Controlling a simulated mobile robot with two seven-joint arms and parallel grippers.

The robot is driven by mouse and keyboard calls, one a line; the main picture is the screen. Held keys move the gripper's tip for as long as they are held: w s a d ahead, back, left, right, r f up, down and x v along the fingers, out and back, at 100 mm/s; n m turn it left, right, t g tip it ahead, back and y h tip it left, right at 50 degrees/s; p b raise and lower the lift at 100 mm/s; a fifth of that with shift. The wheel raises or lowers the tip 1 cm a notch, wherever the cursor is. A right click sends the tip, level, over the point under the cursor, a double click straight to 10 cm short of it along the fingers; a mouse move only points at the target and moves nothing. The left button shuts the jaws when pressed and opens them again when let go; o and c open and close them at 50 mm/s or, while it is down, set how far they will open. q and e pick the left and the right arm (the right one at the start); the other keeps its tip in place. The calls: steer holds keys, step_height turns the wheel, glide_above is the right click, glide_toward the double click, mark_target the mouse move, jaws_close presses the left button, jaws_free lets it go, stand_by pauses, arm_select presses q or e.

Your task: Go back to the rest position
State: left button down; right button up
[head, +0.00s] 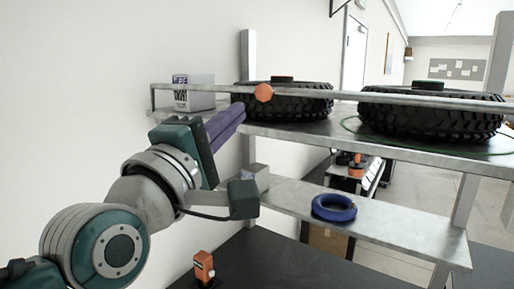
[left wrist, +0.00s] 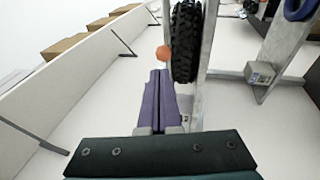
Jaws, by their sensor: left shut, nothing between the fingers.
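My left gripper (head: 238,112) reaches in from the left in the head view. Its long purple fingers are shut together with nothing between them. In the left wrist view the fingers (left wrist: 158,76) lie side by side and point toward an orange ball (left wrist: 163,53). In the head view the orange ball (head: 263,92) sits at the front rail of the upper shelf (head: 300,130), just beyond the fingertips. I cannot tell whether they touch. My right gripper is not in view.
Two black tyres (head: 300,102) (head: 428,118) lie on the upper shelf, with a white box (head: 193,93) at its left. A blue ring (head: 334,207) and a small grey box (head: 256,175) are on the lower shelf. An orange object (head: 204,268) stands below. A white wall is at left.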

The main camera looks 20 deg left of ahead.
arm_select(q)
steer(key=s+f+m+g+b, duration=0.2)
steer(key=s+f+m+g, duration=0.8)
steer(key=s+f, duration=0.5)
steer(key=s+a+f+m+g+y, duration=0.1)
steer(key=s+a+f+m+g, duration=0.1)
steer(key=s+f+m+g, duration=0.45)
steer(key=s+a+f+m+g+y, duration=0.1)
steer(key=s+a+f+m+y, duration=0.15)
steer(key=s, duration=0.65)
step_height(320, 180, up, 17)
steer(key=p, duration=1.7)
steer(key=shift+w+f+h, duration=0.15)
steer(key=shift+w+h, duration=0.05)
steer(key=shift+h, duration=0.15)
